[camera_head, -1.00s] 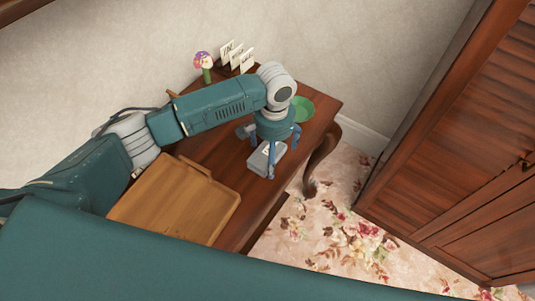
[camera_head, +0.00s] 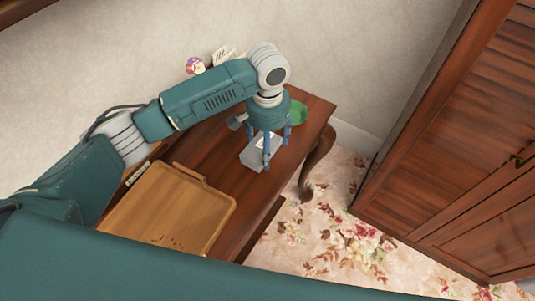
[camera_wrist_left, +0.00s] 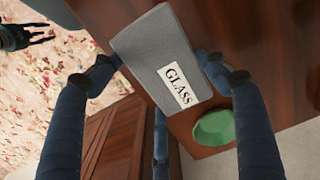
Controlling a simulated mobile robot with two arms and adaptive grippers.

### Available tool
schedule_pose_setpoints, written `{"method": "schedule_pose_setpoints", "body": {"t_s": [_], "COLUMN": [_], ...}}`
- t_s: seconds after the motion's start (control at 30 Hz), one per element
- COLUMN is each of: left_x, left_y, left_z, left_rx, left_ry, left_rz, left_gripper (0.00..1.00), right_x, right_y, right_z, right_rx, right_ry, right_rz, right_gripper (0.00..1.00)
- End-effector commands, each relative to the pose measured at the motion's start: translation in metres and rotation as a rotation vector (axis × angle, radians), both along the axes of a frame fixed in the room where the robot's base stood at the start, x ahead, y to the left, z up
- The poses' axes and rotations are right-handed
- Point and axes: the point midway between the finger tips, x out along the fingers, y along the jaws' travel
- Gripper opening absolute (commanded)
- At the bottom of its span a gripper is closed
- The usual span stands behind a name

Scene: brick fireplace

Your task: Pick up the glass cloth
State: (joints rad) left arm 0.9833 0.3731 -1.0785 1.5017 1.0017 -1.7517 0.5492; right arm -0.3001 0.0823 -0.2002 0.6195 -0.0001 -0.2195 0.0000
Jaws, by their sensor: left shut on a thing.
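The glass cloth (camera_head: 254,153) is a grey folded block with a white label reading GLASS. In the left wrist view the cloth (camera_wrist_left: 165,58) lies between the fingers. My left gripper (camera_head: 270,150) points down over the dark wooden table (camera_head: 222,152) and is shut on the cloth; its fingers also show in the wrist view (camera_wrist_left: 158,62). Whether the cloth touches the table top is hard to tell. My right gripper (camera_wrist_left: 28,36) shows small at the upper left edge of the wrist view, apart from the cloth; its opening is unclear.
A green bowl (camera_head: 298,113) stands beside the gripper near the table's far right end. A wooden tray (camera_head: 170,208) lies at the near left. A flower (camera_head: 194,65) and upright cards (camera_head: 226,54) stand at the wall. A slatted wooden cabinet (camera_head: 450,150) stands to the right.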

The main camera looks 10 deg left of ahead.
Motion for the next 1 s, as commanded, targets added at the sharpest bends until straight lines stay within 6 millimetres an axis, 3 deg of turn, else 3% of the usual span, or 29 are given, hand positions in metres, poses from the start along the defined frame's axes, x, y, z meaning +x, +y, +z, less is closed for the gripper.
{"method": "schedule_pose_setpoints", "body": {"t_s": [0.3, 0.5, 0.7, 0.97, 1.0], "left_x": [0.001, 0.001, 0.001, 0.000, 0.000], "left_y": [-0.001, 0.000, 0.000, 0.000, 0.000], "left_z": [0.091, 0.132, 0.145, 0.146, 0.146], "left_rx": [-0.002, 0.000, 0.000, -0.001, -0.001], "left_ry": [-0.005, -0.004, -0.001, 0.000, 0.000], "left_rz": [-0.002, -0.001, 0.000, 0.000, 0.000], "left_gripper": [0.48, 0.48, 0.48, 0.48, 0.71], "right_x": [0.001, 0.001, 0.001, 0.001, 0.001], "right_y": [0.000, 0.001, 0.002, 0.004, 0.004], "right_z": [-0.008, -0.005, -0.003, -0.003, -0.003], "right_rx": [0.000, 0.000, 0.003, 0.005, 0.005], "right_ry": [-0.001, -0.001, -0.002, -0.001, -0.001], "right_rz": [-0.001, -0.001, -0.002, -0.003, -0.003], "right_gripper": [0.40, 0.40, 0.40, 0.40, 0.40]}}
